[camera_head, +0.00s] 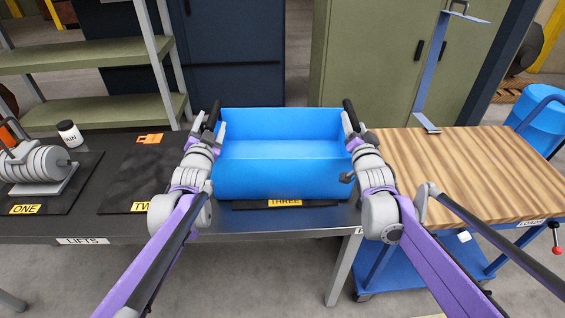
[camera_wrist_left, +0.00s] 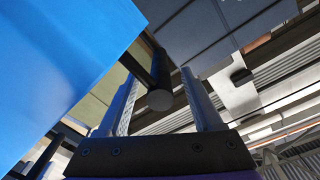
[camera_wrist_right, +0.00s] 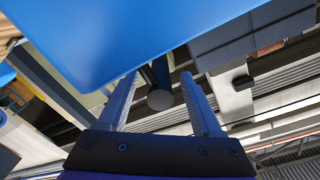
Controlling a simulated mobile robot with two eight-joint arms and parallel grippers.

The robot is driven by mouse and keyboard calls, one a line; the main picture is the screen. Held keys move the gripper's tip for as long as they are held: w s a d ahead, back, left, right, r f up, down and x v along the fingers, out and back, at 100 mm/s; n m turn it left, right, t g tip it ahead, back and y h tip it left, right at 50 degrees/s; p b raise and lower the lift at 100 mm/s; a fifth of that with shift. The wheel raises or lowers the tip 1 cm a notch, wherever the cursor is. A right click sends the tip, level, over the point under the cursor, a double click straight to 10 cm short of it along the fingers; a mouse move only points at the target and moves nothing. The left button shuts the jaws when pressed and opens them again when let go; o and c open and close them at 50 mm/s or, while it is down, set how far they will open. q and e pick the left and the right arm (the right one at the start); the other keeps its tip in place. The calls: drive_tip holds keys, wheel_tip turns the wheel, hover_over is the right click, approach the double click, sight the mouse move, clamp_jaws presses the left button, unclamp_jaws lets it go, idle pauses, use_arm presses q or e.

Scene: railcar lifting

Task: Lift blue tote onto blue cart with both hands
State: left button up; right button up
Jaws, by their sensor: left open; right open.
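The blue tote (camera_head: 284,178) stands upright on the dark bench at the spot labelled THREE. It has a black bar handle on each side. My left gripper (camera_head: 215,128) is at the tote's left handle. In the left wrist view its open fingers (camera_wrist_left: 165,105) have the black handle (camera_wrist_left: 158,85) between them. My right gripper (camera_head: 352,130) is at the right handle, and its open fingers (camera_wrist_right: 162,105) have the black handle (camera_wrist_right: 159,85) between them. The blue cart (camera_head: 420,262) with a wooden top (camera_head: 455,165) stands right of the bench.
The TWO mat (camera_head: 140,180) holds a flat orange item (camera_head: 150,138). A blue upright bracket (camera_head: 430,75) rises at the cart's back. The wooden top is mostly clear.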

sight(214, 117)
use_arm(q)
drive_tip(key=shift+w, duration=1.75)
use_arm(e)
drive_tip(key=shift+w, duration=1.7)
use_arm(q)
clamp_jaws()
use_arm(e)
clamp_jaws()
drive_tip(key=shift+r, duration=0.1)
